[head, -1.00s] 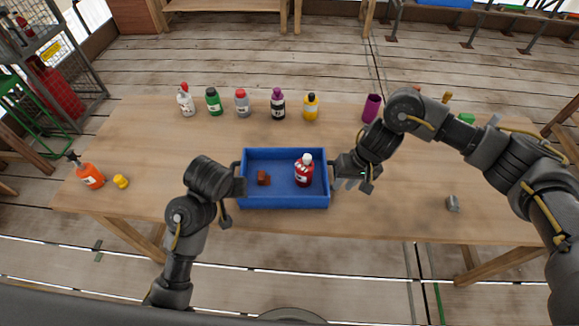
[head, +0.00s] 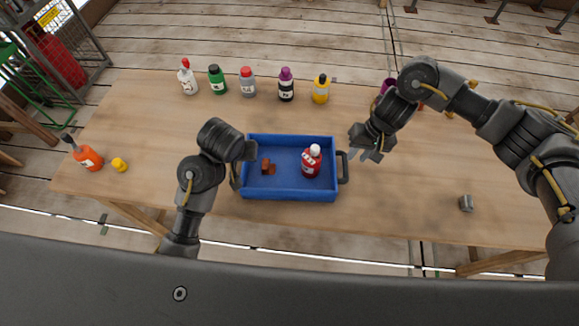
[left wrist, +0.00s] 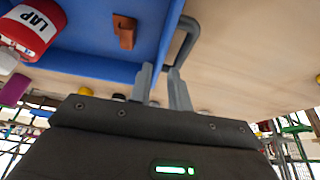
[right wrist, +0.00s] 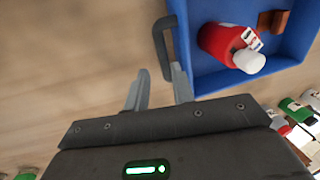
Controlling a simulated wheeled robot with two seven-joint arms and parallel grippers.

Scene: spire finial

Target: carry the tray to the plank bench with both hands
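The blue tray (head: 288,197) sits on the wooden table and holds a red bottle with a white cap (head: 311,162) and a small brown block (head: 267,166). It has a dark handle at each end, the right one (head: 344,167) in full view. My right gripper (head: 359,148) is open and empty, a little apart from that handle. It also shows in the right wrist view (right wrist: 158,88). My left gripper (left wrist: 161,72) has its fingers apart beside the tray's left handle (left wrist: 186,42). I cannot tell whether they touch it. The plank bench cannot be made out now.
Several bottles, such as the green one (head: 217,80), stand along the table's back. An orange bottle (head: 88,157) and a yellow piece (head: 119,164) are at the left. A grey metal piece (head: 466,203) lies at the right. The table around the tray is clear.

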